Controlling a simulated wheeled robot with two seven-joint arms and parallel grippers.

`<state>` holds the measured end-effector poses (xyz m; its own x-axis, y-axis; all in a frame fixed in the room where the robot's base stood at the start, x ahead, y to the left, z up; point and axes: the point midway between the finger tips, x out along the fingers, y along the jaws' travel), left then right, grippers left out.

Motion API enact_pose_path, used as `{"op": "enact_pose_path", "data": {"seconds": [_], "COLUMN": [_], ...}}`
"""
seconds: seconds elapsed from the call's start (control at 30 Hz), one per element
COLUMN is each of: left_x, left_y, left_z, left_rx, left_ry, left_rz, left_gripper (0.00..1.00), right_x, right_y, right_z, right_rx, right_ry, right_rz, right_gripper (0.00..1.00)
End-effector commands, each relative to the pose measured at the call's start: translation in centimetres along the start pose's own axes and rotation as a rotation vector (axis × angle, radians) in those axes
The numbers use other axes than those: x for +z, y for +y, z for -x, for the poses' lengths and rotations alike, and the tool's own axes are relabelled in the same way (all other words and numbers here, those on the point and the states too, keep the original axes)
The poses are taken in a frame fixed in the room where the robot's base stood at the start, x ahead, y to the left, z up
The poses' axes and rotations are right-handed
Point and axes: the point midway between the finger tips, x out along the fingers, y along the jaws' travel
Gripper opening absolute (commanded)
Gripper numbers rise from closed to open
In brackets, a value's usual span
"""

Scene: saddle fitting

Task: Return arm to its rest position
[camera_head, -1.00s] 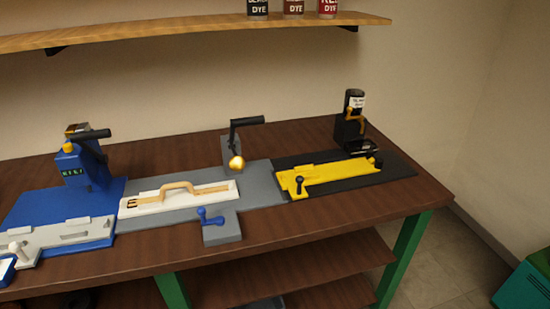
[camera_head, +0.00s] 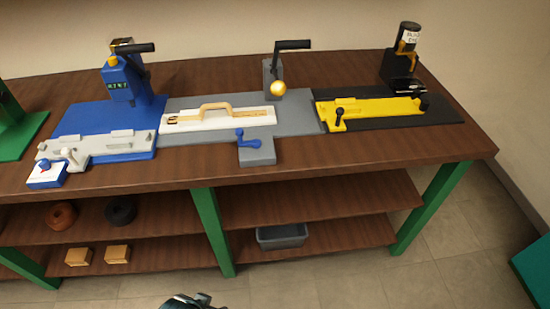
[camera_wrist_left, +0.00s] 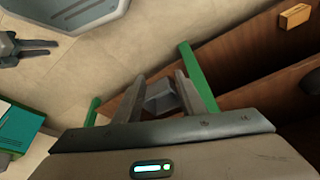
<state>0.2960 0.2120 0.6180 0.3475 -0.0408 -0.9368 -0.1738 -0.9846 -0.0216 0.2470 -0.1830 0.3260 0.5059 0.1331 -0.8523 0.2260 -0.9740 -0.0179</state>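My left gripper (camera_wrist_left: 158,95) is open in the left wrist view, with nothing between its two fingers. It points toward the workbench's lower shelves, clear of the bench. A dark gripper part (camera_head: 190,301) shows at the bottom edge of the head view, mostly cut off; it looks like my left one. Another dark gripper (camera_wrist_left: 40,48), seemingly my right, is small at the upper left of the left wrist view, over the floor. A white strip with a tan strap (camera_head: 218,117) lies on the grey fixture (camera_head: 300,124) on the bench, apart from the grippers.
The bench (camera_head: 400,150) also carries a blue press station (camera_head: 120,115) and a yellow-and-black station (camera_head: 375,108). Below are shelves with a grey bin (camera_head: 282,236), round coils and small boxes (camera_head: 118,254). A green cabinet (camera_head: 535,262) stands at right. Floor in front is clear.

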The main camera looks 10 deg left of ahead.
Motion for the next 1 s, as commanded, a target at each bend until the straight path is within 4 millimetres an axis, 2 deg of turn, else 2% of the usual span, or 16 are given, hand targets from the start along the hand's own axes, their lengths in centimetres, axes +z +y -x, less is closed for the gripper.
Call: {"op": "enact_pose_path", "data": {"seconds": [0.17,0.33,0.6,0.8,1.0], "left_x": [0.9,2.7,7.3,11.2,13.7], "left_y": [0.7,1.5,3.0,3.9,4.3], "left_z": [-6.0,-12.2,-20.2,-24.0,-25.5], "left_rx": [0.009,0.020,0.037,0.050,0.057], "left_ry": [0.023,0.061,0.117,0.159,0.186], "left_rz": [-0.003,-0.008,-0.017,-0.025,-0.030], "left_gripper": [0.37,0.37,0.37,0.37,0.37], "right_x": [0.0,0.0,0.0,0.0,0.0], "right_y": [0.0,0.0,0.0,0.0,0.0], "right_z": [0.0,0.0,0.0,0.0,0.0], "right_rx": [0.000,0.000,0.000,0.000,0.000], "right_ry": [0.000,0.000,0.000,0.000,0.000], "right_rz": [0.000,0.000,0.000,0.000,0.000], "right_gripper": [0.38,0.38,0.38,0.38,0.38]}}
